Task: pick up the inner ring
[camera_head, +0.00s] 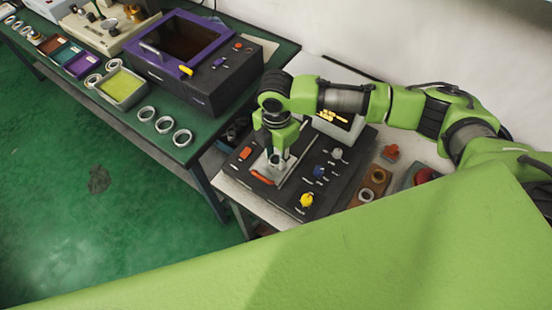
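Three silver rings lie in a slanting row on the green tabletop: one (146,113), a middle one (164,125) and one nearest the table corner (183,138). I cannot tell which ring is the inner one. Another pale ring (366,195) sits on a brown block at the right. My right gripper (277,158) points down over a light metal plate on the dark fixture. Its fingertips are small and close to the plate, so I cannot tell whether they are open or holding something. My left gripper is not in view.
The dark fixture (325,188) carries yellow, blue and white knobs. A purple and black machine (195,60) stands on the green table (150,92), with a yellow-lined tray (122,88) and more rings beside it. My green body part covers the foreground.

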